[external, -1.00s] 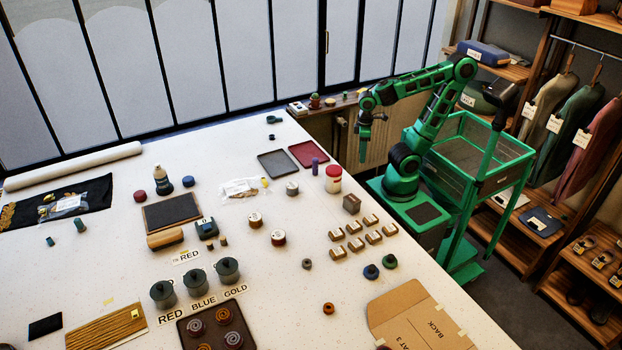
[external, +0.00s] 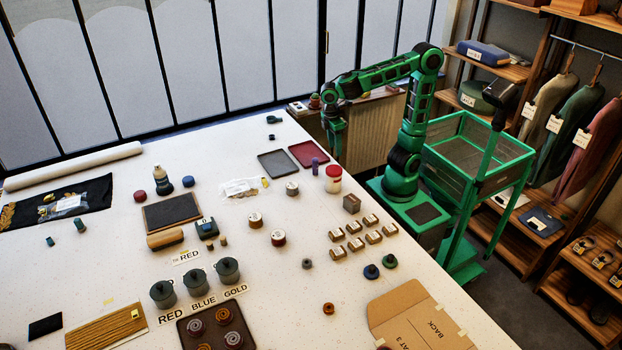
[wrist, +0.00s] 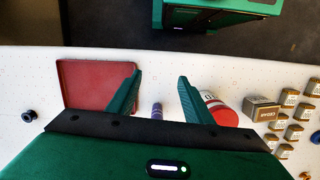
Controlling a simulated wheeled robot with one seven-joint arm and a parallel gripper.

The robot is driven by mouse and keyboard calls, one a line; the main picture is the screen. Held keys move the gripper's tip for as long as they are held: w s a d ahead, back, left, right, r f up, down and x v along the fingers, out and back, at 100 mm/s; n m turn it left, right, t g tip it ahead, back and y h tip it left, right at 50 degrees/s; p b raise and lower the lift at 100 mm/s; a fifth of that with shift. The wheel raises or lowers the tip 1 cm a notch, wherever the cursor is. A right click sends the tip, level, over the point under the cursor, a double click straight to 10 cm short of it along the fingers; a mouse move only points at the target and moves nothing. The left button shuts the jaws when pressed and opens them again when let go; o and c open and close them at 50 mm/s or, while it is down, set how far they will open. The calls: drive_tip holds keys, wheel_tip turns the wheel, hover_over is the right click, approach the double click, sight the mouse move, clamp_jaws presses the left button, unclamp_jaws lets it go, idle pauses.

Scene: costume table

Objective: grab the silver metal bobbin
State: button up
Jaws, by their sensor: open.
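A small grey bobbin (external: 307,263), which looks like the silver metal one, stands on the white table in the external view, left of several small brown blocks. In the wrist view I cannot surely make it out; a small greyish shape at the bottom right edge is cut off. My gripper (external: 336,153) hangs pointing down near the table's far right edge, well away from the bobbin. In the wrist view my gripper (wrist: 159,78) has its fingers apart with nothing between the tips; a purple cylinder (wrist: 157,110) shows beyond them.
A red tray (external: 309,154), a red-lidded jar (external: 333,180) and a brown box (external: 351,203) stand near my gripper.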

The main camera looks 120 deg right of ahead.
drive_tip(key=w+a+f+n+g+h, duration=0.1)
drive_tip(key=w+a+n, duration=0.15)
drive_tip(key=w, duration=0.55)
drive_tip(key=w+a+f+n+h, duration=0.15)
drive_tip(key=w+n, duration=0.25)
drive_tip(key=w, duration=0.4)
drive_tip(key=r+n+t+h, duration=0.2)
drive_tip(key=n+t+h, duration=0.45)
drive_tip(key=n, duration=0.65)
hover_over(305, 262)
drive_tip(key=s+d, duration=0.3)
drive_tip(key=d, duration=0.4)
drive_tip(key=g+h, duration=0.2)
drive_tip(key=s+a+f+n+t, duration=0.1)
drive_tip(key=a, duration=0.5)
drive_tip(key=s+a+f+n+t, duration=0.1)
drive_tip(key=a+f+n+t, duration=0.1)
drive_tip(key=a, duration=0.4)
drive_tip(key=s+a+f+n+t, duration=0.1)
drive_tip(key=a+n+t, duration=0.1)
drive_tip(key=a, duration=0.4)
drive_tip(key=shift+s+f+n+h, duration=0.2)
drive_tip(key=shift+f+n+h, duration=0.05)
drive_tip(key=shift+f+h, duration=0.15)
drive_tip(key=shift+f, duration=0.35)
drive_tip(key=shift+w+d+f, duration=0.15)
drive_tip(key=shift+d+f, duration=0.05)
drive_tip(key=shift+f, duration=0.05)
drive_tip(key=shift+x, duration=5.1)
drive_tip(key=c, duration=1.1)
